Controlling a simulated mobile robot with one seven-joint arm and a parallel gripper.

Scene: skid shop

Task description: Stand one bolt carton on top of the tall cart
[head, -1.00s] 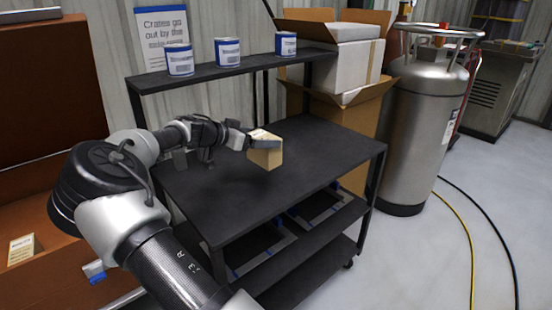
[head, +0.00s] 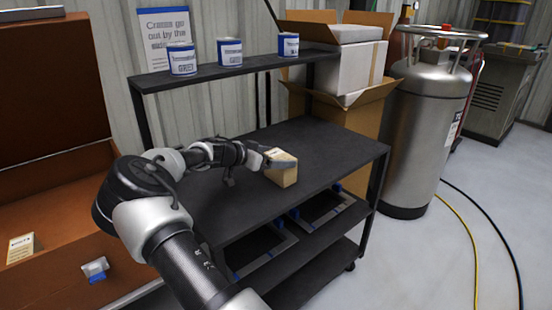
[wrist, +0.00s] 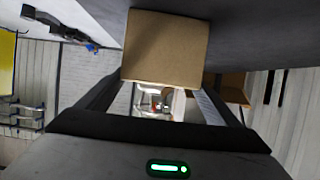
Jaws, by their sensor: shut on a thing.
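My gripper (head: 272,160) is shut on a small tan bolt carton (head: 284,173), which looks upright. In the wrist view, the carton (wrist: 166,48) sits between the two fingers. It is over the black top of the tall cart (head: 335,145), near the front edge. I cannot tell whether its underside touches the top. Another small carton (head: 20,248) stands in the open brown crate (head: 60,275) at the far left.
Three labelled cans (head: 230,51) stand on the cart's raised back shelf. Cardboard boxes (head: 365,110) and a steel tank (head: 425,125) stand behind and to the right. The cart top around the carton is clear. Hoses (head: 475,230) lie on the floor at right.

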